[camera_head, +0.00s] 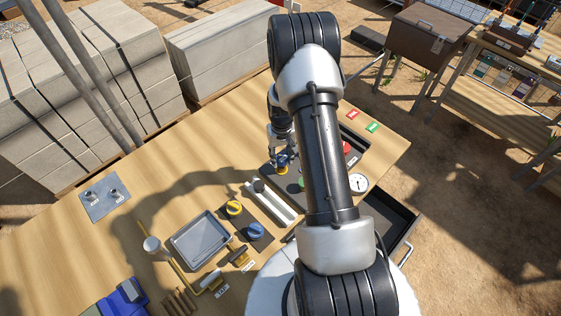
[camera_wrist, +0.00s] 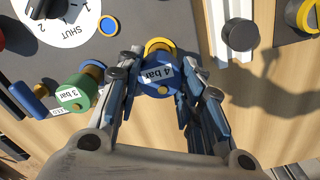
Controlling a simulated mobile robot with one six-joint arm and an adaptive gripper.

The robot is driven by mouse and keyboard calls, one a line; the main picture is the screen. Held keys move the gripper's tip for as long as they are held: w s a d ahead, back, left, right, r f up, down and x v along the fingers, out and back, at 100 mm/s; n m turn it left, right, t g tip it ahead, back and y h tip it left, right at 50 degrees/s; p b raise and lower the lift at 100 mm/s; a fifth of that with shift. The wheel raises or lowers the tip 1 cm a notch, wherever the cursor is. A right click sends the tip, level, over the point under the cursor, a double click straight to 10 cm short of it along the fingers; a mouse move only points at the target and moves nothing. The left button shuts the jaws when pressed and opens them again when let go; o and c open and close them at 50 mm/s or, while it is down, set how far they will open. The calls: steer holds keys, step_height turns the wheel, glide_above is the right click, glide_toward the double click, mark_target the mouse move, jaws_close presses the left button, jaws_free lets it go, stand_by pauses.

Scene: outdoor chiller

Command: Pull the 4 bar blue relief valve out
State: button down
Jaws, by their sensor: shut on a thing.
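The blue relief valve (camera_wrist: 158,76) labelled "4 bar" shows in the wrist view, with a yellow ring (camera_wrist: 158,46) at its far side. My gripper (camera_wrist: 159,85) is shut on it, one finger at each side. In the head view my gripper (camera_head: 281,158) is at the dark panel, and the blue valve shows only in small part beneath it. A green valve (camera_wrist: 75,95) labelled "3 bar" sits to its left in the wrist view. Whether the blue valve is still seated in the panel is hard to tell.
A round "SHUT" dial (camera_wrist: 62,18) and a blue-and-yellow disc (camera_wrist: 108,26) lie on the panel. A white rail (camera_head: 270,202) with a dark knob stands close by. A metal tray (camera_head: 201,240), yellow knob (camera_head: 234,209) and blue knob (camera_head: 256,230) are nearer.

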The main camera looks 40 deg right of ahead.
mark_target(281, 157)
steer(key=shift+r, duration=0.25)
steer(key=shift+r+p, duration=1.45)
steer(key=shift+r, duration=1.15)
steer(key=c, duration=1.6)
jaws_free()
jaws_close()
